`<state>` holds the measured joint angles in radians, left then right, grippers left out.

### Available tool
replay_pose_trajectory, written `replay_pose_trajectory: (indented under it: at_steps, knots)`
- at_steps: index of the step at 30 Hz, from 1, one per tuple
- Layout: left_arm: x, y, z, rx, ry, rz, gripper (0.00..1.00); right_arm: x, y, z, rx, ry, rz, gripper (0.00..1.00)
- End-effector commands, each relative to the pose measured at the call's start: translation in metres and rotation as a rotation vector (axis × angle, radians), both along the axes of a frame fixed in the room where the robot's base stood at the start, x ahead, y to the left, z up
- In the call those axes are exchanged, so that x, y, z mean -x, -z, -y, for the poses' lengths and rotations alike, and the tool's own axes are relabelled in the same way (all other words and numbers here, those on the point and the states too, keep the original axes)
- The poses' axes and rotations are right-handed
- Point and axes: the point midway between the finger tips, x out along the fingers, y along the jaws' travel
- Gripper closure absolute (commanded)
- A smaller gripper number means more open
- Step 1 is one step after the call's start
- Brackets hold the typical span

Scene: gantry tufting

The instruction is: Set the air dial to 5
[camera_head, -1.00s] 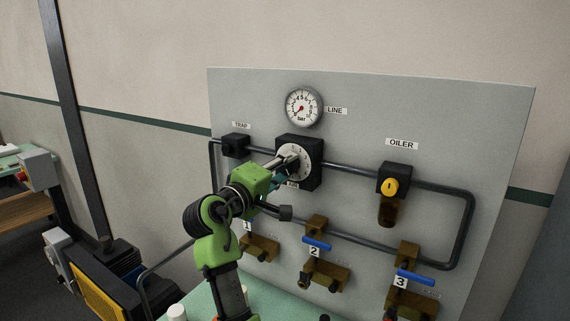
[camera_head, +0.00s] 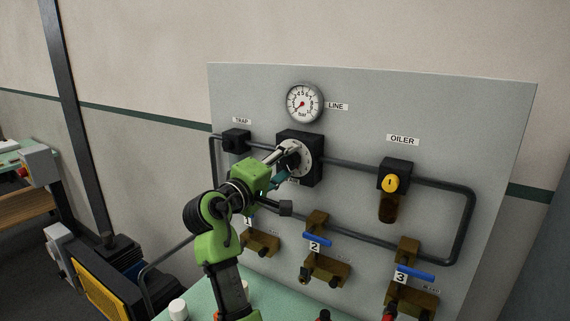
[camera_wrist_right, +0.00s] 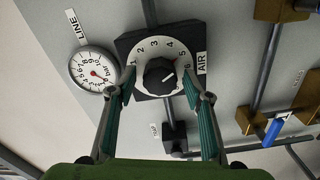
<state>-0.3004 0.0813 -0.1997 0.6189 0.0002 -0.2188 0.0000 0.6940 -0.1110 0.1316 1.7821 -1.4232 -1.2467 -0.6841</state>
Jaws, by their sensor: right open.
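The air dial (camera_head: 307,162) is a round white plate on a black block on the grey panel. In the right wrist view the dial (camera_wrist_right: 143,79) shows printed numbers around a black knob (camera_wrist_right: 158,77). My left gripper is not in view.
The LINE gauge (camera_head: 304,103) is above the dial. The TRAP block (camera_head: 236,141) is to the left, the yellow-knobbed OILER (camera_head: 391,184) to the right. Dark pipes (camera_head: 455,188) link them. Blue-handled valves (camera_head: 317,242) sit below, above a green bench (camera_head: 178,292).

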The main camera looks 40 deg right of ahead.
Motion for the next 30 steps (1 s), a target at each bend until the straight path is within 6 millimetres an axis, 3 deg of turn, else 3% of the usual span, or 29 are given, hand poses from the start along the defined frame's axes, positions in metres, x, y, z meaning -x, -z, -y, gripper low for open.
replay_pose_trajectory:
  at_steps: [15, 30]
  knots:
    - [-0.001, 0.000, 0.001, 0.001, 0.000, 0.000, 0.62, 0.018, 0.001, -0.067, 0.000, -0.002, 0.000, 0.54]
    - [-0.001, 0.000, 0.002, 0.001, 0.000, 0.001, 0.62, 0.020, 0.000, -0.071, 0.001, -0.001, 0.000, 0.54]
